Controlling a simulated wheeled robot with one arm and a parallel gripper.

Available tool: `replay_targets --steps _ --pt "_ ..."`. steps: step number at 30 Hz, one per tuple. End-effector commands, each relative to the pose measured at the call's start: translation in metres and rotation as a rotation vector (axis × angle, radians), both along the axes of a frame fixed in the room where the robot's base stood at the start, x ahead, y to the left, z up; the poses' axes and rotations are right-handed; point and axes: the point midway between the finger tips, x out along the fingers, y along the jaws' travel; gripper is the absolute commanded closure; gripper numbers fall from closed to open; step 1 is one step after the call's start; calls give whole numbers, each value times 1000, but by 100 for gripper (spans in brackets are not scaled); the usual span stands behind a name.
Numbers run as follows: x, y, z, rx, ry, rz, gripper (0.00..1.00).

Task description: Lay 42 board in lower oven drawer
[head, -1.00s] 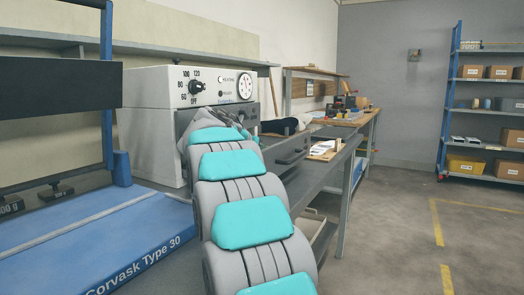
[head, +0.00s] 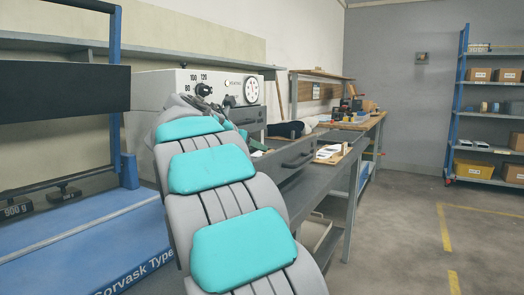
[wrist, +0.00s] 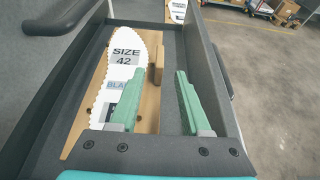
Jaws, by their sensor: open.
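In the wrist view, a wooden board (wrist: 150,115) carries a white insole shape marked "SIZE 42" (wrist: 127,55). It lies inside a dark grey open drawer (wrist: 213,85), with drawer walls on both sides. A small upright wooden grip (wrist: 157,55) stands on the board. My gripper (wrist: 158,78) has two green fingers spread apart above the board, with the wooden grip beyond and between their tips. The fingers hold nothing visible. In the head view, the white oven (head: 178,83) has a dark pulled-out drawer (head: 290,157); my arm hides the board and gripper there.
A blue Corvask press (head: 90,245) with weights (head: 64,192) stands at left. A workbench (head: 362,123) with tools runs behind the drawer. A shelf rack (head: 487,115) with boxes stands at the far right. The floor at right is clear.

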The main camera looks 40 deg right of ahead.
Motion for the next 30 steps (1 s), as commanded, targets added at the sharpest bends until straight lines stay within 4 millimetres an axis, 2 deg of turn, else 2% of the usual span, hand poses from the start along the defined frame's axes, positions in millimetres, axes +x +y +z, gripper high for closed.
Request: replay_targets --steps 3,8,30 --pt "-5 13 7 0 -3 2 53" --pt "-9 21 10 1 -3 1 53" --pt "-9 22 10 1 -2 0 53"
